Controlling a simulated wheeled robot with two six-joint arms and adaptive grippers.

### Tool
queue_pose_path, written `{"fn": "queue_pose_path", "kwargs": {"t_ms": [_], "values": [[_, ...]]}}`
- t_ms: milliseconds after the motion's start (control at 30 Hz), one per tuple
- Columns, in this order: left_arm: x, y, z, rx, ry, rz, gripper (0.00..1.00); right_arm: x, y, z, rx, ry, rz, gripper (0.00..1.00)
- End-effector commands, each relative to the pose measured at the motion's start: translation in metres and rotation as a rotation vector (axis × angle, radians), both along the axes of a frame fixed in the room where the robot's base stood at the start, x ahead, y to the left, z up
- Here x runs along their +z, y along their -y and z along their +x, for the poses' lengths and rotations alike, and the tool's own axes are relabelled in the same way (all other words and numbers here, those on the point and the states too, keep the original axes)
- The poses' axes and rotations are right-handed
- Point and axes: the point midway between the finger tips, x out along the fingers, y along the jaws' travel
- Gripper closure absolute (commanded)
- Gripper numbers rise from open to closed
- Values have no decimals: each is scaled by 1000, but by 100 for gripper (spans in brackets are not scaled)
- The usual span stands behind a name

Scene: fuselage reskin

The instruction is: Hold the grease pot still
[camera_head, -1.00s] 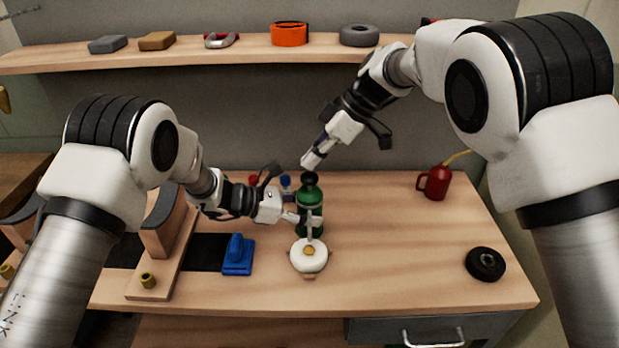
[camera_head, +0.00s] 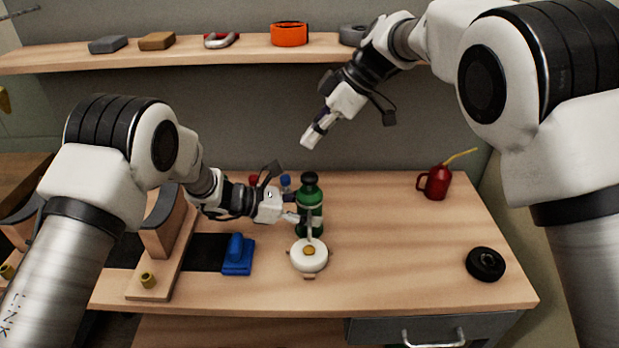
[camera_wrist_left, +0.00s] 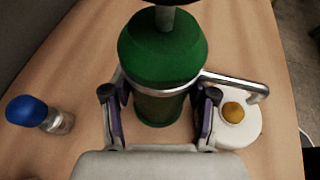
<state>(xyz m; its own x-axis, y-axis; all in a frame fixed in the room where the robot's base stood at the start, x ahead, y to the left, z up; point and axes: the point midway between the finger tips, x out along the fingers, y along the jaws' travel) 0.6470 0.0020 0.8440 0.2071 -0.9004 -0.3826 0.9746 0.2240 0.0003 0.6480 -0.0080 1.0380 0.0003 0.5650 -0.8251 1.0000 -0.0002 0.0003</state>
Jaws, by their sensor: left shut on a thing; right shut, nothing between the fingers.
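The green grease pot (camera_head: 310,213) stands upright on the bench, with a dark knob on top. It also fills the upper middle of the left wrist view (camera_wrist_left: 163,60). My left gripper (camera_head: 303,219) is shut on it from the left. In the left wrist view the fingers (camera_wrist_left: 160,118) lie on both sides of its body, below a grey band. My right gripper (camera_head: 310,140) is shut and empty, in the air above the pot and clear of its knob.
A white round item (camera_head: 309,262) with a yellow centre sits just in front of the pot. A blue-capped bottle (camera_wrist_left: 40,113) stands behind it. A blue block tool (camera_head: 238,255), red oil can (camera_head: 436,183) and black ring (camera_head: 485,264) are on the bench. Free room lies right of the pot.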

Motion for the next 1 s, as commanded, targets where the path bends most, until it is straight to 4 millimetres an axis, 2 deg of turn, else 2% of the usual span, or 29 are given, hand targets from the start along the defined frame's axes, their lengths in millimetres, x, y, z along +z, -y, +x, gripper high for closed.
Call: {"fn": "queue_pose_path", "kwargs": {"t_ms": [167,200,267,300,667,767,1000], "values": [[-1,0,0,0,0,1,100,-1,0,0,0,0,0,100],[-1,0,0,0,0,1,39,-1,0,0,0,0,0,100],[-1,0,0,0,0,1,18,-1,0,0,0,0,0,100],[-1,0,0,0,0,1,13,-1,0,0,0,0,0,100],[2,-4,-1,1,0,0,13,-1,0,0,0,0,0,100],[7,-16,-2,3,0,-1,13,-1,0,0,0,0,0,100],[30,-70,-15,4,0,-2,13,-1,0,0,0,0,0,100]]}}
